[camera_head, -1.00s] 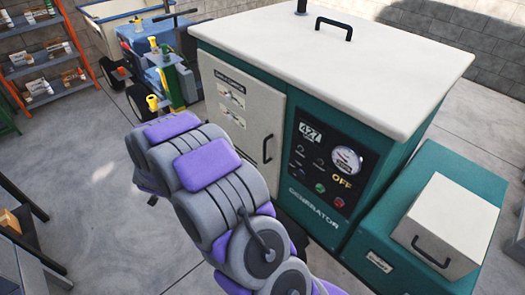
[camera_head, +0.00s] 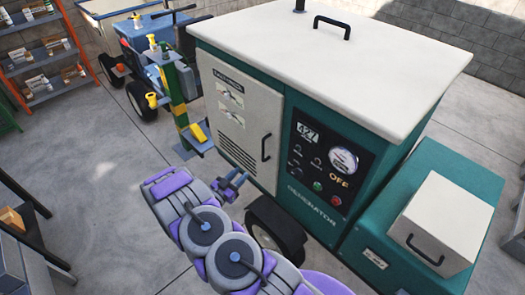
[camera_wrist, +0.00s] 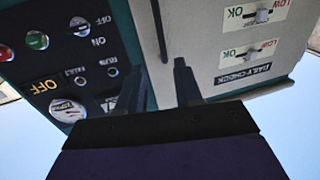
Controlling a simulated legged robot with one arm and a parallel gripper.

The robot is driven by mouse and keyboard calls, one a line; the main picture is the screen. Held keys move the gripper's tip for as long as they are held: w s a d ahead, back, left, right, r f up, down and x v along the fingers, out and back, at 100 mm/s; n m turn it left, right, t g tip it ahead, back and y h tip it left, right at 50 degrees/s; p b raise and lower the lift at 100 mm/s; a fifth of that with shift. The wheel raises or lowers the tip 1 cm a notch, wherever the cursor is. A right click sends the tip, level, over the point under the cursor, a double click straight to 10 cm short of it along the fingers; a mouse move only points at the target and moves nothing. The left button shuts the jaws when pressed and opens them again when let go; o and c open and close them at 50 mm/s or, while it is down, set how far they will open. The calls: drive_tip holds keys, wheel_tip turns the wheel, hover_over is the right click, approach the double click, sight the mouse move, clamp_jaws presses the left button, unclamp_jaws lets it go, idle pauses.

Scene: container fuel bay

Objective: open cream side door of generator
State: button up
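The generator's cream side door (camera_head: 240,125) is shut and flush with the green body, with a slatted vent at its lower left. Its dark vertical handle (camera_head: 266,147) is on the door's right side. My gripper (camera_head: 232,184) is in front of the door's lower part, below and left of the handle, apart from it. In the wrist view, which is upside down, the two dark fingers (camera_wrist: 160,85) stand apart with nothing between them. The handle (camera_wrist: 160,30) shows beyond them, and the cream door (camera_wrist: 215,45) fills the right side.
A control panel (camera_head: 322,165) reading OFF is right of the door. A wheel (camera_head: 274,229) sits below it. A green unit with a cream box (camera_head: 446,222) stands at right. A blue cart (camera_head: 150,45) and orange shelves (camera_head: 45,65) are behind left.

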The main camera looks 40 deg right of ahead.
sight(263, 159)
drive_tip(key=b+x, duration=0.2)
drive_tip(key=x, duration=1.4)
drive_tip(key=shift+w+d+f, duration=0.1)
drive_tip(key=shift+d, duration=0.2)
drive_tip(key=shift+c, duration=0.5)
clamp_jaws()
